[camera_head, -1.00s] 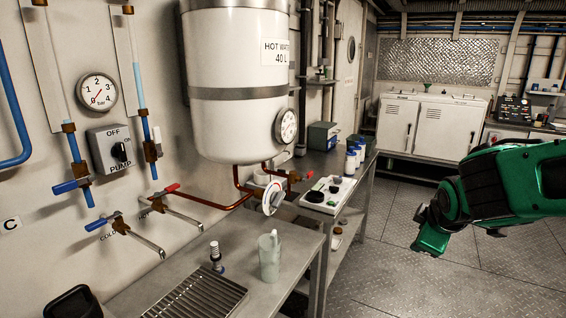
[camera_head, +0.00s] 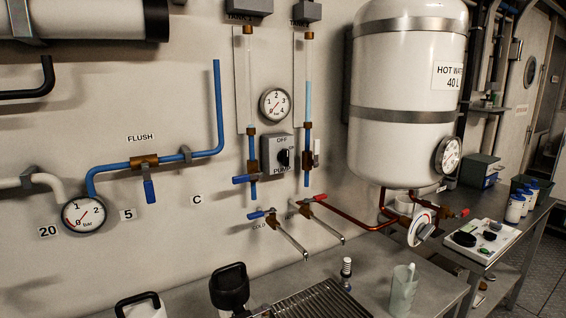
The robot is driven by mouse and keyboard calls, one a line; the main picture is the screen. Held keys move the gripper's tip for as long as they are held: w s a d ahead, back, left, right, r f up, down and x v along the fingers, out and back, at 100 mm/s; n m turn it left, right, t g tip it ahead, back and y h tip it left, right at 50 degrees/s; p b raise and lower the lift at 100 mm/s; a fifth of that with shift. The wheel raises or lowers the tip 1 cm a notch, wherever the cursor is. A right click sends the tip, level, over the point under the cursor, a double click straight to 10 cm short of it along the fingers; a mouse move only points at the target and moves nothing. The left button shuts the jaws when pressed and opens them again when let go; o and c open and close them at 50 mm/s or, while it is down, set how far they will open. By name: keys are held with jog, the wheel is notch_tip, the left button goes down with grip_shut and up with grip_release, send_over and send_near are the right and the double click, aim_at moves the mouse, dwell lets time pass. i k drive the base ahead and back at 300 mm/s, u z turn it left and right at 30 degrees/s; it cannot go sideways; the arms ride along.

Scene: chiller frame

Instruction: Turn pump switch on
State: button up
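The pump switch (camera_head: 283,158) is a black rotary knob on a grey box (camera_head: 272,166) fixed to the wall. The box is marked OFF above the knob and PUMP below it. Another word right of the knob is partly hidden by the pipe fittings. The knob's exact direction is too small to tell. The box sits between two vertical blue pipes, under a round pressure gauge (camera_head: 274,104). My gripper is not in this view.
A counter (camera_head: 372,266) runs below the wall, with a drain grate (camera_head: 318,303), a jug (camera_head: 403,290) and a small bottle (camera_head: 346,273). Cold (camera_head: 261,214) and hot (camera_head: 311,201) taps jut out below the box. The hot water tank (camera_head: 408,95) hangs right.

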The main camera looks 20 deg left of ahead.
aim_at(283, 156)
jog(key=u, duration=1.15)
